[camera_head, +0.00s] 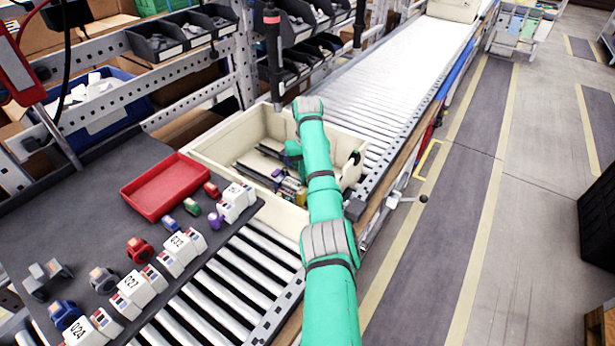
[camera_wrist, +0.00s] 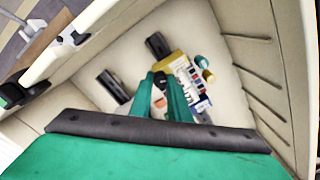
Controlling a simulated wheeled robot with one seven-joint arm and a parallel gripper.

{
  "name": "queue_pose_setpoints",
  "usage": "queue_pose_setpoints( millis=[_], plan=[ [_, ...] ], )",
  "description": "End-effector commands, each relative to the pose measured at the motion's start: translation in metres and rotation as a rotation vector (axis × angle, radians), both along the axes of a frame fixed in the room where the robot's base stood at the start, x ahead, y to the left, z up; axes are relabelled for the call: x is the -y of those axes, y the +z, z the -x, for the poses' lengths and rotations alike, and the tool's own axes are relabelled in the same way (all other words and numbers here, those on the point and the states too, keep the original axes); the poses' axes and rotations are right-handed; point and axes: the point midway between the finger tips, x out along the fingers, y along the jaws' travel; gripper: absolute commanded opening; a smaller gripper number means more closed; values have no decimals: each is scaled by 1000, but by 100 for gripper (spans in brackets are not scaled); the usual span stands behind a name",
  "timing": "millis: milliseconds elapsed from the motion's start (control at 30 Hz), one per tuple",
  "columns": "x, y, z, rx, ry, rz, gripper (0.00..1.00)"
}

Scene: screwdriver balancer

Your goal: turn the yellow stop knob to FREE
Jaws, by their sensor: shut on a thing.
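I cannot make out a yellow stop knob or a FREE mark in either view. My gripper (camera_wrist: 160,80) reaches down into a cream tote (camera_wrist: 255,95), its green fingers close together on a small dark and orange thing (camera_wrist: 160,88). The fingers hide most of that thing. A yellow item (camera_wrist: 176,62) with labelled boxes lies just beyond the fingers; it also shows in the head view (camera_head: 289,184). In the head view my arm hides the gripper. A dark screwdriver with red bands (camera_head: 272,45) hangs upright behind the tote.
Two dark pieces (camera_wrist: 112,86) (camera_wrist: 158,45) lie on the tote floor. The tote walls rise close around my gripper. A red tray (camera_head: 165,187) and several small parts lie on the dark table to the left. Rollers (camera_head: 390,70) run away behind the tote.

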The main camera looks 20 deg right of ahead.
Motion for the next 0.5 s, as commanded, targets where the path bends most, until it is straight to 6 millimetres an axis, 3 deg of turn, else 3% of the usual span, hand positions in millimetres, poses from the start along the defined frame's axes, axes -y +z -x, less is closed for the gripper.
queue_pose_setpoints(
  millis=[500],
  plan=[
    [2,1,0,3,-345,0,0]
  ],
)
